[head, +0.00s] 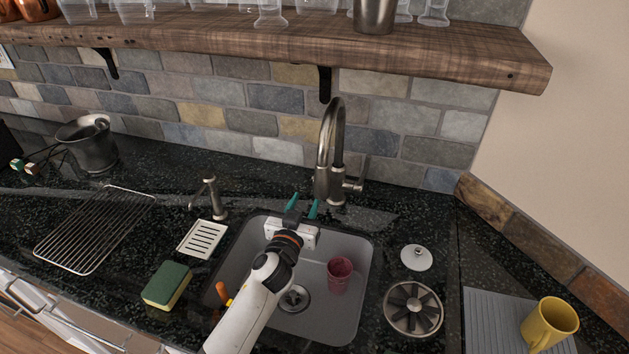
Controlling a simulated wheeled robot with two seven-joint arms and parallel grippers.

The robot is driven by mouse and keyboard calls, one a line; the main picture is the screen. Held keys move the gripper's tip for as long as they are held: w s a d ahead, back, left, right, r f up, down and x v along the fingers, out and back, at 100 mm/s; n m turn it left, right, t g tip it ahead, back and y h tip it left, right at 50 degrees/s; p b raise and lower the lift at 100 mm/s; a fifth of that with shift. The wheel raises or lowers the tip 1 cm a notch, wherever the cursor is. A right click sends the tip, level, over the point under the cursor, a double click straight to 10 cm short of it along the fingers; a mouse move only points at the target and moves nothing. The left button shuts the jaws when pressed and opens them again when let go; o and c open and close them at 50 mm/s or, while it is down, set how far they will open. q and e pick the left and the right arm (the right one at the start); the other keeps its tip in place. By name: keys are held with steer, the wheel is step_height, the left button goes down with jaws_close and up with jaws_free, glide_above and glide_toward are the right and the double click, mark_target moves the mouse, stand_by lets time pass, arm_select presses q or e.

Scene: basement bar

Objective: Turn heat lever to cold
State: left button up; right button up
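The metal faucet (328,150) stands behind the sink (352,300) with its spout arched over the basin. Its heat lever (355,185) sticks out from the right side of the faucet base. My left gripper (303,205) is over the back edge of the sink, to the left of and in front of the faucet base. Its two green fingertips are apart with nothing between them. The gripper is apart from the lever. My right gripper does not show.
A red cup (339,274) stands in the sink. A soap dispenser (213,198) and a sponge (167,285) are left of it. A white lid (416,257), a round drain part (413,308) and a yellow mug (549,324) are right. A wooden shelf (430,55) overhangs the counter.

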arm_select(q)
steer(key=w, duration=0.2)
steer(key=w+d, duration=0.1)
steer(key=w, duration=0.4)
steer(key=shift+w+d+f+b, duration=0.1)
steer(key=shift+w+d+b, duration=0.2)
steer(key=shift+b, duration=0.1)
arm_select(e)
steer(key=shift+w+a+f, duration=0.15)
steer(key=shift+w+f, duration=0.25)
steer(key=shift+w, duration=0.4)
arm_select(q)
steer(key=shift+c, duration=0.6)
